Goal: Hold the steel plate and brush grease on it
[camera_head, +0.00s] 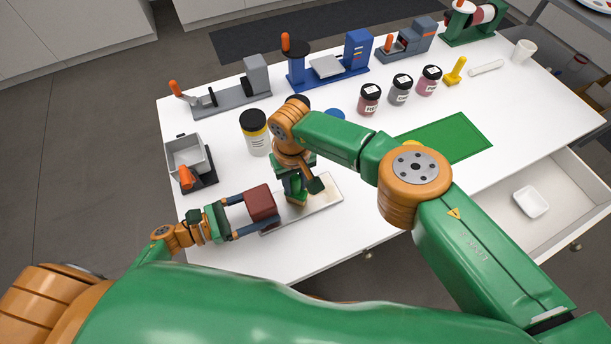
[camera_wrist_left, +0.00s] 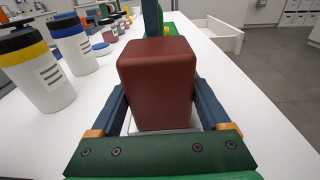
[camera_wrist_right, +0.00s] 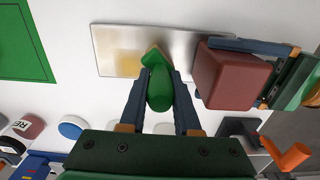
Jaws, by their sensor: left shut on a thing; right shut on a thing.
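The steel plate (camera_head: 325,200) lies flat on the white table near its front edge; it also shows in the right wrist view (camera_wrist_right: 110,42). A yellowish grease smear (camera_wrist_right: 128,64) covers part of it. My left gripper (camera_wrist_left: 162,95) is shut on a dark red block (camera_head: 261,203), which sits at the plate's left end; whether it presses on the plate I cannot tell. My right gripper (camera_wrist_right: 160,78) is shut on the green handle of a brush (camera_wrist_right: 160,90).
A yellow-banded jar (camera_head: 254,132) stands behind the plate, with a blue-banded jar (camera_wrist_left: 73,43) beside it. Small pigment jars (camera_head: 400,89) and several tools line the back. A grey box with an orange handle (camera_head: 187,160) is at left.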

